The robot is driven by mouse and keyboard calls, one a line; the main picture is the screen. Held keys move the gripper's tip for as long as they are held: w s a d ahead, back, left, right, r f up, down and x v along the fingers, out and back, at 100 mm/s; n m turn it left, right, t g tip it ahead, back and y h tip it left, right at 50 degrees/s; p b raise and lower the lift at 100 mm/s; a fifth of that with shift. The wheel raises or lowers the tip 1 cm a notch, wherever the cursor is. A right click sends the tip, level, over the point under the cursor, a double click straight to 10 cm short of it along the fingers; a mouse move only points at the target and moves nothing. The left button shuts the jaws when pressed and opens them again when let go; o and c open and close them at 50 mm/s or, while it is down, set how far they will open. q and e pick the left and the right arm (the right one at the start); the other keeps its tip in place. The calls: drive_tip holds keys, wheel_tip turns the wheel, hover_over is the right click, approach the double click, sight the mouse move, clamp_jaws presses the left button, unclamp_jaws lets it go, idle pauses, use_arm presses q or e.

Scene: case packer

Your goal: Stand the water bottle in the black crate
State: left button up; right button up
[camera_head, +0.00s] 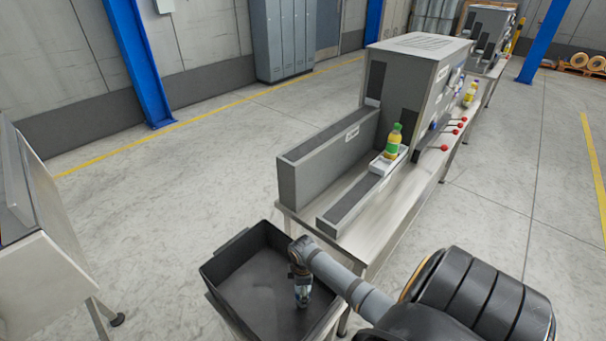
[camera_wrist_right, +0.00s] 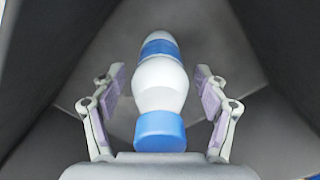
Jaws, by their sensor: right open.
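The black crate (camera_head: 232,281) stands at the lower middle of the head view, open at the top. My right gripper (camera_head: 303,294) reaches down into it near its right side. In the right wrist view, the water bottle (camera_wrist_right: 158,88), white with a blue band and blue cap, is between the open fingers of my right gripper (camera_wrist_right: 160,100). Its cap points toward the palm, and gaps show on both sides. It appears to stand on the crate floor. In the head view the bottle is mostly hidden by the gripper. My left gripper is out of view.
A steel table (camera_head: 385,215) with a grey machine (camera_head: 415,85) stands behind the crate. A juice bottle with a green cap (camera_head: 393,140) stands on its conveyor, and another yellow bottle (camera_head: 470,93) is farther back. The crate's left part is empty.

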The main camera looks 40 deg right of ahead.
wheel_tip(320, 180, up, 12)
drive_tip(key=shift+r+p, duration=0.15)
drive_tip(key=shift+p, duration=0.25)
idle(0.4)
